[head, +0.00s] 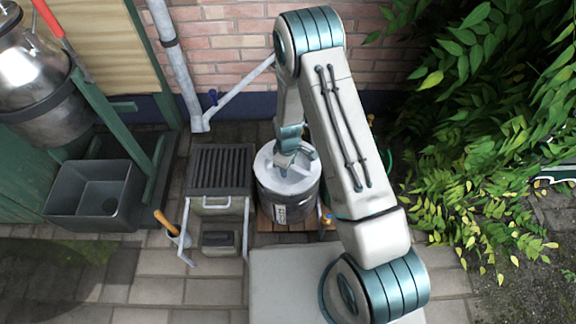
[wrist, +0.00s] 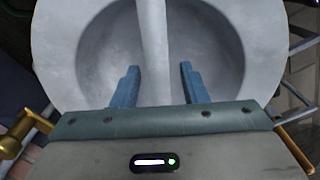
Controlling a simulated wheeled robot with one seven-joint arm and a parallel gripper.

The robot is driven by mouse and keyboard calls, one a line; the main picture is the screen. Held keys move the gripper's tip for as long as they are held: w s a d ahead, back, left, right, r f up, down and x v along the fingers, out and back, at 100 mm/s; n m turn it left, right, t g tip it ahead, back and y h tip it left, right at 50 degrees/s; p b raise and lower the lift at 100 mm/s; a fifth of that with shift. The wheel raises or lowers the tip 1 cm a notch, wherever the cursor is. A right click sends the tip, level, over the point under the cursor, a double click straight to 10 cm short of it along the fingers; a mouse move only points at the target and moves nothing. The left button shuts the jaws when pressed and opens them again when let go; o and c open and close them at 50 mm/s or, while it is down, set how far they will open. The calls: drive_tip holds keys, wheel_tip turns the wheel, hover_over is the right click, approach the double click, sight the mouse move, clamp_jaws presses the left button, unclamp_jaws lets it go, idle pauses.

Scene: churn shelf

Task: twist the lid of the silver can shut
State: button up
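The silver can (head: 285,208) stands upright on a wooden pallet, with a label on its side. Its pale round lid (head: 270,178) sits on top. In the wrist view the lid (wrist: 65,60) fills most of the picture, with a recessed middle crossed by a raised bar (wrist: 154,50). My gripper (wrist: 160,78) is over the recess, its two blue fingers apart, one on each side of the bar, with a gap on both sides. In the head view my gripper (head: 285,162) points down onto the lid. I cannot tell how deep the fingertips sit.
A black-slatted crate (head: 221,168) stands close to the can's left. A grey basin (head: 95,195) and a big metal vessel (head: 45,100) on a green stand are farther left. A brick wall (head: 225,50) is behind. Leafy bushes (head: 470,130) crowd the right. Paving in front is partly free.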

wheel_tip(320, 180, up, 13)
drive_tip(key=p, duration=0.4)
drive_tip(key=shift+r, duration=0.2)
drive_tip(key=s+d+r+m+t+p, duration=0.1)
drive_tip(key=s+d+r+m+p, duration=0.15)
drive_tip(key=r+p, duration=0.9)
drive_tip(key=s+d+r+m+p, duration=0.2)
drive_tip(key=d+r+m+p, duration=0.1)
drive_tip(key=r, duration=1.8)
drive_tip(key=s+d+r+m+p, duration=0.2)
drive_tip(key=s+r+p, duration=0.2)
drive_tip(key=r, duration=0.4)
drive_tip(key=s+d+r+m+t+p, duration=0.1)
drive_tip(key=s+d+r+m+p, duration=0.1)
drive_tip(key=s+r+p, duration=0.3)
drive_tip(key=s+d+r+m+p, duration=0.2)
drive_tip(key=s+r+p, duration=0.3)
drive_tip(key=r, duration=0.8)
drive_tip(key=shift+s+d+r+m+t, duration=0.15)
drive_tip(key=shift+s+r+m+t, duration=0.2)
drive_tip(key=shift+s, duration=0.3)
drive_tip(key=shift+s+f, duration=0.1)
drive_tip(key=shift+f, duration=0.05)
